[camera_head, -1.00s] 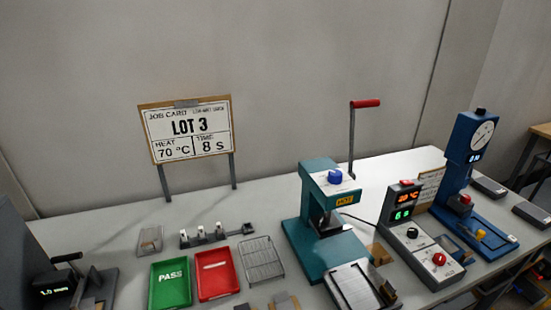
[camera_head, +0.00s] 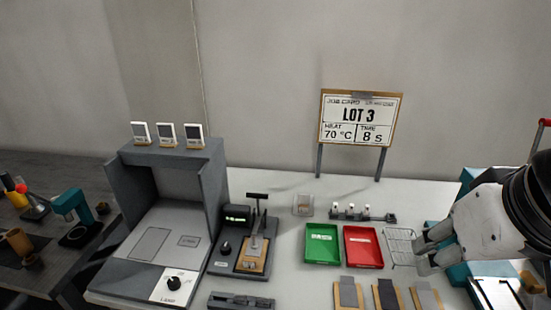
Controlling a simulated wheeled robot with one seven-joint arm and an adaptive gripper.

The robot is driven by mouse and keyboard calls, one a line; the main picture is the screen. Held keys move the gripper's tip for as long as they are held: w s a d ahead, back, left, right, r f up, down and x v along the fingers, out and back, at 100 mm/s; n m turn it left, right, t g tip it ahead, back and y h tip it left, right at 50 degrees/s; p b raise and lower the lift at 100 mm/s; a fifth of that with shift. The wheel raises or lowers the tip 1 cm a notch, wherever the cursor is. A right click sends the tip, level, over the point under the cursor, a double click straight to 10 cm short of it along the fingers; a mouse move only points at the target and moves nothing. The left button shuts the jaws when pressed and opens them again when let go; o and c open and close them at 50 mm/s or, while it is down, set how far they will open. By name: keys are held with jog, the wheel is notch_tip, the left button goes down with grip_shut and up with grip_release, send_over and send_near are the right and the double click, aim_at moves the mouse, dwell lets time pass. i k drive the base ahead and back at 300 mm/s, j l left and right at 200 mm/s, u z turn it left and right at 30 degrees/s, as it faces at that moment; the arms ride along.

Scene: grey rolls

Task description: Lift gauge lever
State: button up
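The gauge (camera_head: 226,246) is a dark grey device with a small green-lit display (camera_head: 237,218), left of centre on the white bench. Its lever (camera_head: 257,196) has a black T-shaped handle on a post over the gauge's plate. A tan-backed piece with a grey strip (camera_head: 250,262) lies on the plate under the post. My gripper (camera_head: 424,254) is at the right, over the wire rack's right side, well away from the lever. Its two grey fingers look apart, with nothing seen between them.
Green (camera_head: 322,257) and red (camera_head: 362,262) trays and a wire rack (camera_head: 400,234) lie between gauge and gripper. Several tan-backed strips (camera_head: 386,296) lie in front. A grey lamp booth (camera_head: 160,235) stands close left of the gauge. A job card (camera_head: 361,117) stands behind.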

aim_at(254, 246)
jog(key=u, duration=0.6)
jog(key=i+j+z, duration=0.4)
jog(key=i+j, duration=0.3)
jog(key=j, duration=0.15)
